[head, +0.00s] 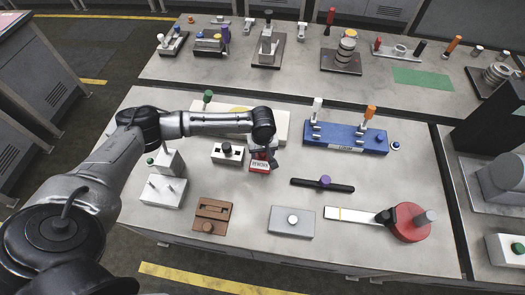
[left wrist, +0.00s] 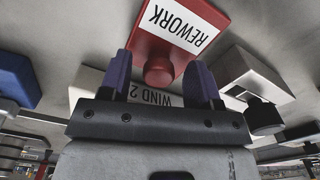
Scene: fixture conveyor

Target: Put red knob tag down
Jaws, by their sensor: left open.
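The red knob tag (head: 259,167) is a flat red plate with a white REWORK label and a red knob. It appears to lie on the grey bench near the middle. In the left wrist view the tag (left wrist: 182,30) is just beyond the fingertips, with its knob (left wrist: 158,72) between them. My left gripper (head: 268,153) points down over the tag; in its wrist view the gripper (left wrist: 161,75) shows two purple-tipped fingers apart, with gaps on both sides of the knob. In the head view the wrist hides part of the tag. My right gripper is not in view.
A white block with black parts (head: 228,153) stands close left of the tag. A cream board (head: 282,126) lies behind. A blue fixture (head: 345,138) stands right, and a black bar with a purple knob (head: 324,185) lies front right. Bare bench lies in front of the tag.

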